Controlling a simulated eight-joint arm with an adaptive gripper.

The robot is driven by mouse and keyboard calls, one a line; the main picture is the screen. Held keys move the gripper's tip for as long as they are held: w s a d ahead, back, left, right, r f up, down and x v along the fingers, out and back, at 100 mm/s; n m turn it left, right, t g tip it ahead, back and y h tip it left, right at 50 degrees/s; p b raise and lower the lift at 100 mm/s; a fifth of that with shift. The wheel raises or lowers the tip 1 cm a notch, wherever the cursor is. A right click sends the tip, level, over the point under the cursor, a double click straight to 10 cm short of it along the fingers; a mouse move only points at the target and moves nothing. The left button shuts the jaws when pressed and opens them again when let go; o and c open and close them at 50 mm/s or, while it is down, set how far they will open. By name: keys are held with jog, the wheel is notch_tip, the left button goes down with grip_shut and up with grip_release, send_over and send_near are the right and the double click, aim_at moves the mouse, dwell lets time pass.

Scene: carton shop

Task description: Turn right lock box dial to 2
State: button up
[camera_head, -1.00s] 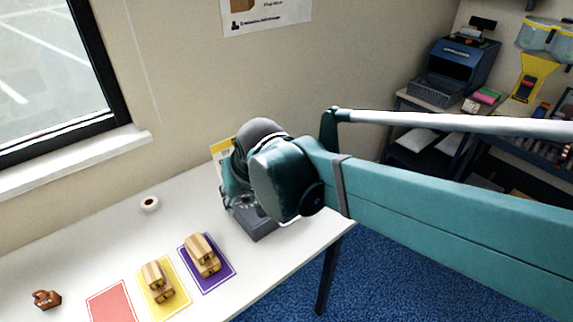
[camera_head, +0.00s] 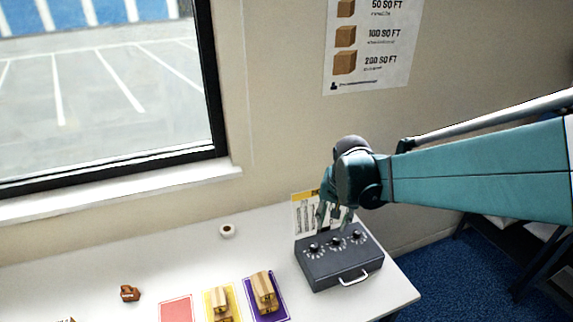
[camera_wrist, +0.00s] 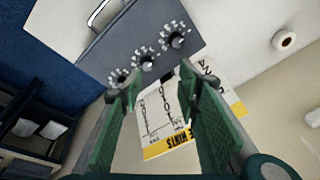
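The dark grey lock box (camera_head: 345,268) stands on the white table with three black dials in a row on its top. The right dial (camera_head: 357,236) is at the right end of the row. In the wrist view, seen from the opposite side, it is the leftmost dial (camera_wrist: 118,77). The numbers and pointer are too small to read. My gripper (camera_head: 334,222) is above the box's back edge, behind the dials. In the wrist view its green fingers (camera_wrist: 155,90) are spread apart with nothing between them. The left finger's tip appears close to the right dial; contact cannot be told.
A yellow-and-white hint sheet (camera_head: 304,212) stands behind the box. The box's metal handle (camera_head: 354,279) is at its front. A tape roll (camera_head: 227,230), wooden blocks on the purple mat (camera_head: 277,312) and yellow mat, and a brown object (camera_head: 130,293) lie to the left.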

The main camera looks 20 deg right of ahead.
jog(key=w+d+f+m+g+p, duration=0.1)
jog(key=w+d+m+p, duration=0.15)
jog(key=d+p, duration=0.35)
jog(key=m+g+p, duration=0.1)
jog(key=m+p, duration=0.1)
jog(key=p, duration=0.1)
send_near(357, 232)
jog(key=shift+w+y, duration=0.35)
jog(key=shift+y, duration=0.05)
jog(key=shift+d+f+m+g, duration=0.3)
jog(key=shift+d+f+m, duration=0.05)
jog(key=shift+d, duration=0.05)
jog(key=shift+d+f, duration=0.1)
jog(key=shift+f, duration=0.1)
jog(key=shift+f, duration=3.8)
jog(key=c, duration=0.9)
